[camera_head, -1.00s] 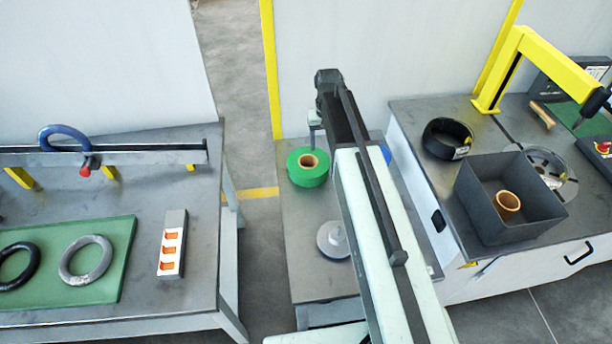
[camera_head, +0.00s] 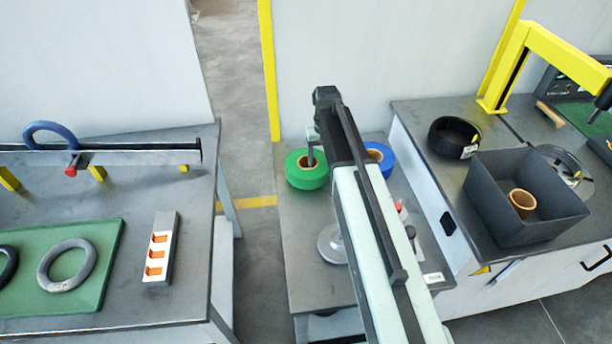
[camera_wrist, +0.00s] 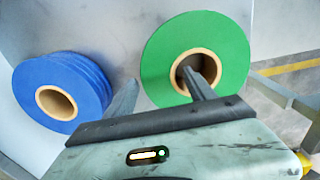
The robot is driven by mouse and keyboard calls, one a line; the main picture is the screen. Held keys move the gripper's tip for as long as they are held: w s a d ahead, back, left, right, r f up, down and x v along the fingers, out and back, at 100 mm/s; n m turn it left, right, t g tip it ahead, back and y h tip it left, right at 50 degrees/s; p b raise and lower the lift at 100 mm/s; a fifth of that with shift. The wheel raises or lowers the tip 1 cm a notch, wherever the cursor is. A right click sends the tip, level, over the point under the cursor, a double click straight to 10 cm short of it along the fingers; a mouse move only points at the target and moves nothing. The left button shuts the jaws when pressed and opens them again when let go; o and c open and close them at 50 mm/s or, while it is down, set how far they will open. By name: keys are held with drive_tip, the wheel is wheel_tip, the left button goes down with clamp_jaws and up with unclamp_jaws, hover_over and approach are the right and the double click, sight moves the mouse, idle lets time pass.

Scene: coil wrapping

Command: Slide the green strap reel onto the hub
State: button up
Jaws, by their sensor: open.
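The green strap reel (camera_head: 305,176) lies flat at the far left of the middle table, with a tan core. In the wrist view the green reel (camera_wrist: 228,62) is ahead, and one finger of my open gripper (camera_wrist: 160,92) overlaps its core opening; the other finger is left of the reel. I cannot tell how deep the finger reaches. In the head view my gripper (camera_head: 312,150) is at the reel, partly hidden by my arm. A grey round disc (camera_head: 332,244), possibly the hub's base, is nearer on the same table, partly hidden by my arm.
A blue reel (camera_head: 380,160) stands right of the green one; it shows in the wrist view (camera_wrist: 85,90). A small red-topped part (camera_head: 400,208) is nearby. The right bench holds a dark bin (camera_head: 478,205) and a black coil (camera_head: 440,140). The left bench holds a green mat (camera_head: 95,270).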

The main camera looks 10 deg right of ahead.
clamp_jaws()
drive_tip(key=shift+r, duration=0.1)
drive_tip(key=shift+p, duration=0.3)
wheel_tip(320, 180, up, 4)
drive_tip(key=p, duration=0.3)
drive_tip(key=shift+f, duration=0.2)
drive_tip(key=s+d+r+p, duration=0.1)
drive_tip(key=s, duration=1.5)
drive_tip(key=shift+d+r+p, duration=0.15)
drive_tip(key=shift+d+p, duration=0.15)
drive_tip(key=shift+p, duration=0.1)
